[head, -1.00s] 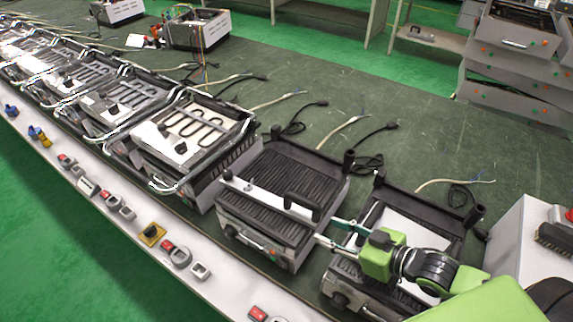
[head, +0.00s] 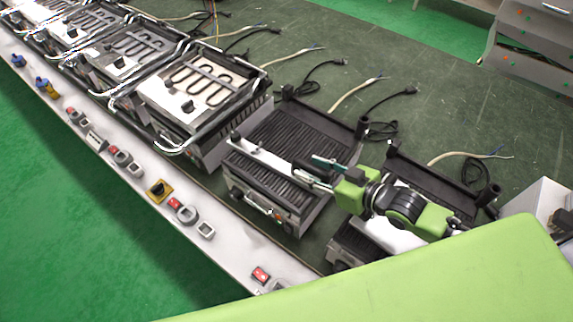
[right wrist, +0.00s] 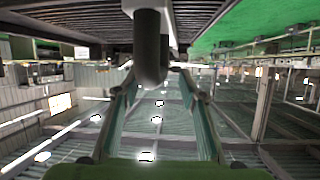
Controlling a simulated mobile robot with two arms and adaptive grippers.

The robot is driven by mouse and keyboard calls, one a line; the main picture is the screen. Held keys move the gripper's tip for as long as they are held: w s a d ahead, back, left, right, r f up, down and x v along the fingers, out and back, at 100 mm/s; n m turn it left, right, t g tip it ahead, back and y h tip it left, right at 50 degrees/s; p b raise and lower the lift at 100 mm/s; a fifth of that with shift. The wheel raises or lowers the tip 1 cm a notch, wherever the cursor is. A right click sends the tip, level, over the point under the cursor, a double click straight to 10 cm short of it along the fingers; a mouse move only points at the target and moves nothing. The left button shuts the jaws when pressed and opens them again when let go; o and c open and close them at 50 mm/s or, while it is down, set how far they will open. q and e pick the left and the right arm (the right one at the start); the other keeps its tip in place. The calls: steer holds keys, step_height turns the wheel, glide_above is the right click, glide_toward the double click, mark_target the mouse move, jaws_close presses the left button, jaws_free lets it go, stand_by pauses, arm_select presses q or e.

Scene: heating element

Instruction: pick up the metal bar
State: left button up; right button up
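The metal bar (head: 262,153) is a light silver strip lying across the front of the ribbed grill. A black handle (head: 309,170) stands out from it near its right end. My right gripper (head: 322,171) is at that handle, coming from the right. In the right wrist view the dark handle (right wrist: 151,50) reaches between the tips of my right gripper (right wrist: 154,72). The fingers are apart, with gaps beside the handle. Part of the bar (right wrist: 148,6) shows at the top edge there. My left gripper is not in view.
The ribbed grill (head: 297,131) under the bar has raised dark edges and a corner post. Another grill (head: 435,178) stands right, partly behind my arm. Heating element units (head: 205,85) line the left. Switches (head: 182,211) lie along the pale front ledge. The green bench behind has free room.

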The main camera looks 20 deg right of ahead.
steer(key=shift+w+a, duration=0.15)
steer(key=x, duration=0.5)
steer(key=shift+p, duration=0.3)
steer(key=shift+w+a+f, duration=0.15)
steer(key=shift+w, duration=0.05)
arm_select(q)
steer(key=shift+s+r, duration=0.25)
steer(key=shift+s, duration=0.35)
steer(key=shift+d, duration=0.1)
arm_select(e)
steer(key=shift+c, duration=0.5)
jaws_close()
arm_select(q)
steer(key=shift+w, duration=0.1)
